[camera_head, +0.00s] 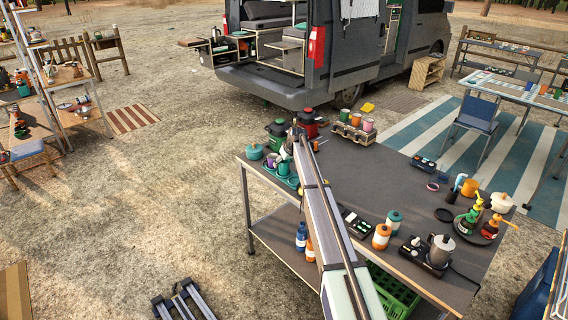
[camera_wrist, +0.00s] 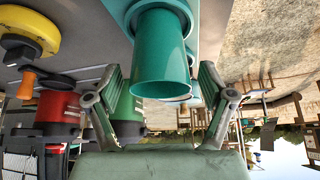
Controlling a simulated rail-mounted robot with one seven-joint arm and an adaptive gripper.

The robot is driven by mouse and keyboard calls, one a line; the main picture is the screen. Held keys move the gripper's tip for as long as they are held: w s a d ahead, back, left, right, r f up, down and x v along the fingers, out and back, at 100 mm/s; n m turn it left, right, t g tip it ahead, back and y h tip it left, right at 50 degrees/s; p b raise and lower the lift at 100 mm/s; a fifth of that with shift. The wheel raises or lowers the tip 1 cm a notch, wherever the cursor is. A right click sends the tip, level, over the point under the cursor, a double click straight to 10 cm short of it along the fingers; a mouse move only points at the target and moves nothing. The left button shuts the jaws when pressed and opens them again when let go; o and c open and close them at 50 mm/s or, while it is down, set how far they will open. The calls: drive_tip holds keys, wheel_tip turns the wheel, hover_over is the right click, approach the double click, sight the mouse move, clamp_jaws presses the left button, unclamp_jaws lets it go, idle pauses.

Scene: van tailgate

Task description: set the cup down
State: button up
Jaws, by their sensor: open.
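A teal cup (camera_wrist: 161,55) fills the upper middle of the wrist view, its open rim facing the camera. It meets a teal holder (camera_wrist: 116,10) at the top edge; how deep it sits is hidden. My gripper (camera_wrist: 160,72) is open, one finger on each side of the cup, with visible gaps to both fingers. In the head view, my gripper (camera_head: 296,136) is over the table's far left corner, its fingers too small to make out. Teal cups (camera_head: 283,168) stand there in a small group beside my arm, and I cannot tell which is the one between my fingers.
A green lantern (camera_head: 278,130) and a red lantern (camera_head: 309,124) stand close to my gripper. A wooden rack (camera_head: 352,132) with several cups is to their right. A teal pot (camera_head: 254,152) is at the left corner. The table's middle (camera_head: 370,178) is mostly clear.

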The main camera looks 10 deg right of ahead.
drive_tip(key=b+v, duration=0.3)
drive_tip(key=v, duration=0.9)
drive_tip(key=shift+r+b, duration=0.15)
drive_tip(key=shift+b, duration=0.15)
idle(0.8)
